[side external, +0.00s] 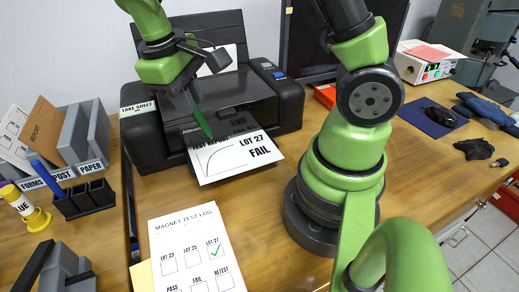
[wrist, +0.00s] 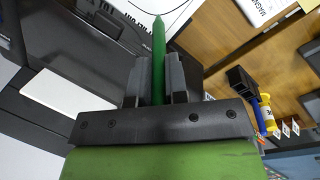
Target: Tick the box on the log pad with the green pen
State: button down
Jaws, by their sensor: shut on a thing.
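The green pen (side external: 202,121) is held in my gripper (side external: 191,84), its tip pointing down over the printed test report. In the wrist view, the pen (wrist: 158,58) stands between the two fingers of my gripper (wrist: 155,75), tip outward. The log pad (side external: 168,236) lies on the table in front of the printer, headed "MAGNET TEST LOG". A green tick (side external: 215,250) shows in its LOT 27 box. The boxes under LOT 23, LOT 25, FAIL and RETEST look empty. The pad's lower edge is cut off. Part of the pad (wrist: 262,8) shows at the top of the wrist view.
A black printer (side external: 140,139) stands behind, with a test report (side external: 215,170) reading "LOT 27 FAIL" in its tray.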

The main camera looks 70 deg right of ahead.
dwell(0.5)
jog(key=s+a+f+n+y, duration=0.1)
jog(key=s+a+n, duration=0.3)
jog(key=a+n, duration=0.25)
jog(key=s+a+f+n+t+y, duration=0.1)
jog(key=s+a+n, duration=0.35)
jog(key=a, duration=0.35)
jog(key=s+a+f+n+y, duration=0.1)
jog(key=s+a+f+n, duration=0.15)
jog(key=a+n, duration=0.5)
jog(key=shift+s+a+f+m, duration=0.1)
jog(key=shift+f+m, duration=0.15)
jog(key=shift+f, duration=0.7)
jog(key=shift+s+f+m, duration=0.1)
jog(key=shift+f+m, duration=0.1)
jog(key=shift+f, duration=0.7)
jog(key=shift+f, duration=0.4)
jog(key=shift+d, duration=0.55)
dwell(0.3)
notch_tip(320, 180, up, 6)
dwell(1.0)
